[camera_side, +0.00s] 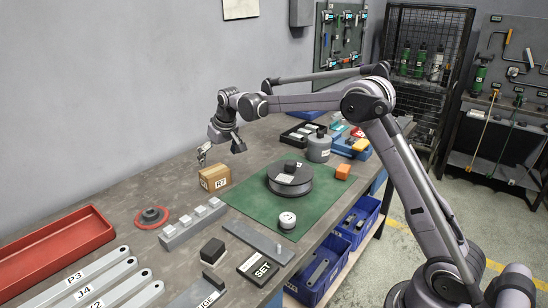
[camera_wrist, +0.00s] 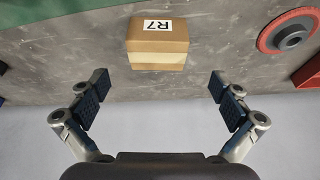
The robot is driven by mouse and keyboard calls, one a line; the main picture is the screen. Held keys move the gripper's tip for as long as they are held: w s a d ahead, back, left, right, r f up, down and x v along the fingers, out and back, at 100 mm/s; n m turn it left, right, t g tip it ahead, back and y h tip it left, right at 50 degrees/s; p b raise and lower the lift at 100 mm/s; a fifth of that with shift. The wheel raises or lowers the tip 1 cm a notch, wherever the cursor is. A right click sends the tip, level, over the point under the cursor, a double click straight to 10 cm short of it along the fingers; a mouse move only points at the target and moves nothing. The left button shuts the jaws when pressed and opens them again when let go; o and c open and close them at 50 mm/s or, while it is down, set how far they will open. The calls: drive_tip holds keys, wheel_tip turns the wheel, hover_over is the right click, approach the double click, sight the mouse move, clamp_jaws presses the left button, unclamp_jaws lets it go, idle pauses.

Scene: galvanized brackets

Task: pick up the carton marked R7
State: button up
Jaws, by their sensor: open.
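The carton marked R7 (camera_side: 215,179) is a small brown box on the grey workbench, near the wall side of the green mat. In the wrist view the carton (camera_wrist: 157,48) is at top centre, its R7 label upside down and a pale tape band across it. My gripper (camera_side: 221,149) is above the carton in the side view, apart from it. In the wrist view my gripper (camera_wrist: 158,84) is open and empty, its dark-padded fingers spread wider than the carton. The carton lies beyond the fingertips, roughly centred between them.
A green mat (camera_side: 250,196) with a dark spool (camera_side: 290,178) lies right of the carton. A grey block strip (camera_side: 192,222) and a red ring (camera_side: 152,217) lie in front of it. The wall (camera_side: 100,90) rises behind the bench. Bare bench surrounds the carton's left side.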

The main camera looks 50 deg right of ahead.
sight(216, 171)
drive_tip(key=shift+d+x, duration=0.15)
drive_tip(key=shift+x, duration=2.55)
drive_tip(key=shift+d+x, duration=0.1)
drive_tip(key=shift+x, duration=2.6)
drive_tip(key=shift+w, duration=0.15)
drive_tip(key=c, duration=1.2)
